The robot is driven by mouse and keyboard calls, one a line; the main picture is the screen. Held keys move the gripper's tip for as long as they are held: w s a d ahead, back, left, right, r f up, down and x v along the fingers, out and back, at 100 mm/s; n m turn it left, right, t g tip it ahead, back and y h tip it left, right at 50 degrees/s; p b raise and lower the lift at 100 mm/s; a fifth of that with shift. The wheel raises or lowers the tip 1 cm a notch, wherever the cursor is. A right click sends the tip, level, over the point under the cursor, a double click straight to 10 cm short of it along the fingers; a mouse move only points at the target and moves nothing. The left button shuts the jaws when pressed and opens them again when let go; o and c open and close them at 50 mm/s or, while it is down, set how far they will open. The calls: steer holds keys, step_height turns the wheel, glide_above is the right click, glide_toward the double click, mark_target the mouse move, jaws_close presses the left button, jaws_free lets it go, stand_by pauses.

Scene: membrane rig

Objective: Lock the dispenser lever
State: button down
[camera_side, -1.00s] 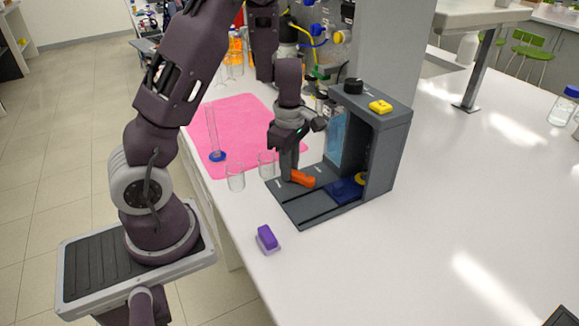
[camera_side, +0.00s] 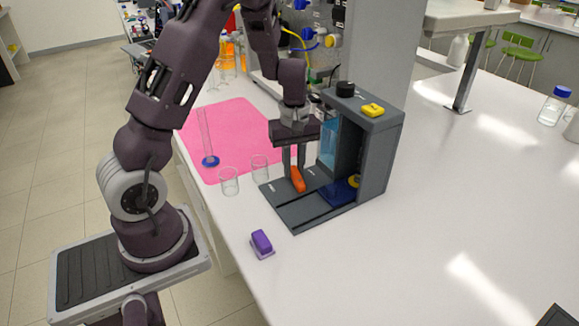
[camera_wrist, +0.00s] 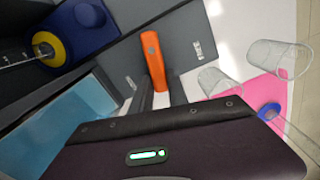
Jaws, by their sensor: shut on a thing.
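The orange lever (camera_side: 298,180) sits on the grey base of the dispenser (camera_side: 319,203), near its left part. It also shows in the wrist view (camera_wrist: 154,62), its free end pointing up in that picture. My gripper (camera_side: 294,167) points down over the base, shut on the lever, with a finger on each side of it near its lower end in the wrist view. The fingers hide part of the lever there. A pale mark (camera_wrist: 196,50) is on the base to the right of the lever.
A dark blue block with a yellow ring (camera_wrist: 48,46) stands on the base beside the lever. A blue clear panel (camera_side: 328,143) rises close behind my gripper. Glass beakers (camera_side: 229,182) stand at the left, and a purple block (camera_side: 262,241) lies in front.

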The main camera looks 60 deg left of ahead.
steer(key=shift+w+d+m, duration=0.15)
steer(key=shift+w+m, duration=0.2)
steer(key=shift+m, duration=0.5)
steer(key=shift+w+d+m, duration=0.1)
steer(key=shift+w+m, duration=0.2)
steer(key=shift+m, duration=0.55)
steer(key=c, duration=1.3)
jaws_free()
step_height(320, 180, up, 7)
steer(key=shift+r, duration=0.1)
